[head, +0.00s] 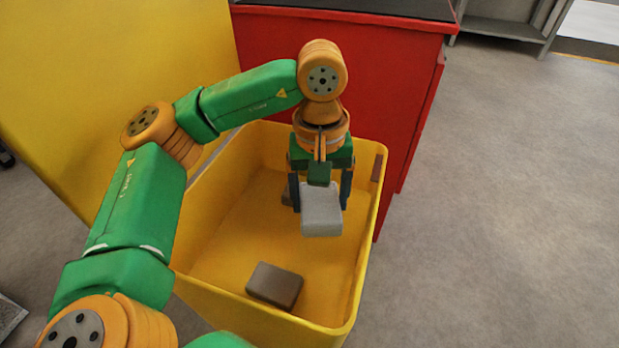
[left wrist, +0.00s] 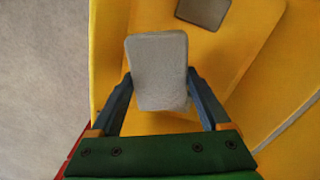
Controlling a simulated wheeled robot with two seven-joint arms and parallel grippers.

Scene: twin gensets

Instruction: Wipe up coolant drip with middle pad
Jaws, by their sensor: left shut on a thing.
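My left gripper (head: 320,190) is shut on a light grey pad (head: 321,212), holding it over the yellow bin. The pad also shows between the two fingers in the left wrist view (left wrist: 158,72). A brown pad (head: 274,285) lies on the bin floor near its front; it also shows at the top of the left wrist view (left wrist: 204,10). Another brown piece (head: 287,196) is partly hidden behind the gripper. No coolant drip shows in either view. My right gripper is not in view.
The open yellow bin (head: 196,285) stands in front of a red cabinet (head: 395,70) with a dark top. A large yellow panel (head: 90,70) rises at the left. The grey floor (head: 500,200) on the right is clear. A grey shelf (head: 505,28) stands at the back right.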

